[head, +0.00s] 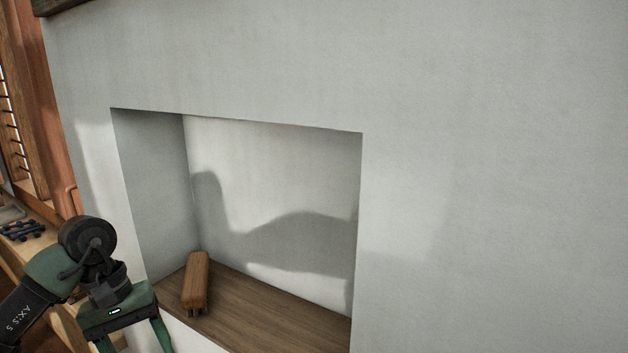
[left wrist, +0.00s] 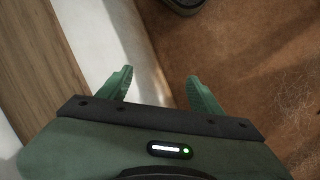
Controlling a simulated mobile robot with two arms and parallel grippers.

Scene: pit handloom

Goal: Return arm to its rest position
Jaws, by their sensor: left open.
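My left gripper (head: 134,344) is at the lower left in the head view, in front of the wall and just left of the niche's wooden shelf. Its green fingers point down and are cut off by the bottom edge. In the left wrist view the left gripper (left wrist: 160,78) has its two fingers apart with nothing between them. Below it show a pale wall strip and a brown floor (left wrist: 240,60). My right gripper is in neither view.
A wooden brush-like object (head: 196,281) lies on the niche's wooden shelf (head: 265,316), close to my left gripper. A plain white wall (head: 490,180) fills the right. Wooden furniture and dark small items (head: 22,230) are at the far left.

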